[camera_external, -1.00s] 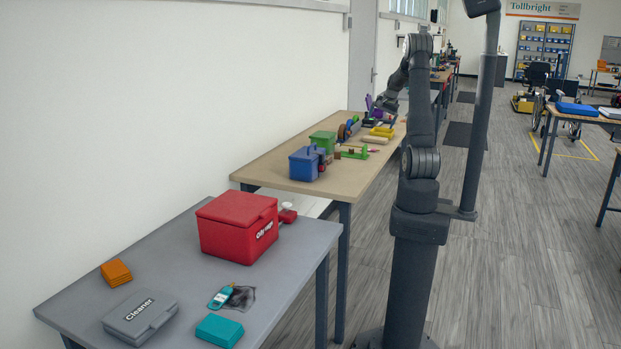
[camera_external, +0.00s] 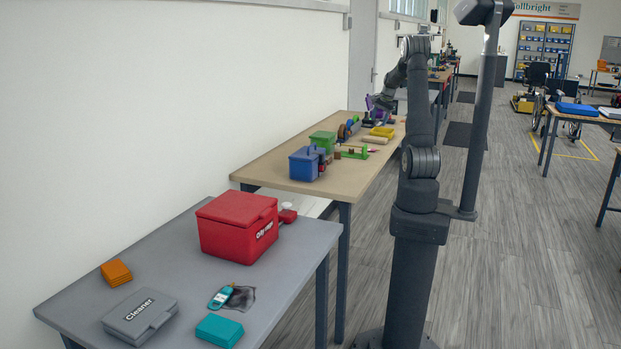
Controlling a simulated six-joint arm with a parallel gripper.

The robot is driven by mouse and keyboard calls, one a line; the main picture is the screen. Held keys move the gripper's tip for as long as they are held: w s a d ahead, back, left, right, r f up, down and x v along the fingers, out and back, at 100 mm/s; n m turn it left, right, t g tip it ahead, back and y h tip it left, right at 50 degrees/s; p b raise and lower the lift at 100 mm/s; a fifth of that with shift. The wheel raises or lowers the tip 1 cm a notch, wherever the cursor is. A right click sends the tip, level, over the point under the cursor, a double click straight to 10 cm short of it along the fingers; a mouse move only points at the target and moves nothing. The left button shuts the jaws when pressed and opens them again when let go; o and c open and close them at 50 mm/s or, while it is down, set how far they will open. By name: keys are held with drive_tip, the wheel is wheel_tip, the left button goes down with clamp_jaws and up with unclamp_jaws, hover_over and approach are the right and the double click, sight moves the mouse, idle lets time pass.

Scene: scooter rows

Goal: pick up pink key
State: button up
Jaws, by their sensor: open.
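A tiny pinkish thing (camera_external: 373,150) lies on the tan table near its right edge, beside a green part; it may be the pink key, but it is too small to tell. My gripper (camera_external: 381,104) is over the far part of the tan table, near a purple thing (camera_external: 369,103). It looks small and dark here, and its fingers are hard to make out. It appears open, with nothing visible in it.
The tan table (camera_external: 270,172) holds a blue box (camera_external: 304,165), a green box (camera_external: 322,141), a green part (camera_external: 352,153), a yellow tray (camera_external: 383,132) and a beige block (camera_external: 374,139). The nearer grey table (camera_external: 170,262) holds a red case (camera_external: 236,228) and a grey Cleaner case (camera_external: 140,316).

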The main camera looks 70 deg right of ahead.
drive_tip(key=w+m, duration=0.1)
drive_tip(key=m, duration=0.2)
drive_tip(key=m+g+y, duration=0.2)
drive_tip(key=m+g, duration=0.1)
drive_tip(key=m, duration=0.8)
hover_over(372, 149)
wheel_tip(372, 149, down, 11)
drive_tip(key=shift+s+r, duration=0.15)
drive_tip(key=shift+r, duration=0.05)
drive_tip(key=shift+s+d+f, duration=0.1)
drive_tip(key=shift+d+f, duration=0.05)
drive_tip(key=shift+f, duration=1.25)
drive_tip(key=shift+s+d+f, duration=0.1)
drive_tip(key=shift+f, duration=1.25)
drive_tip(key=c, duration=1.1)
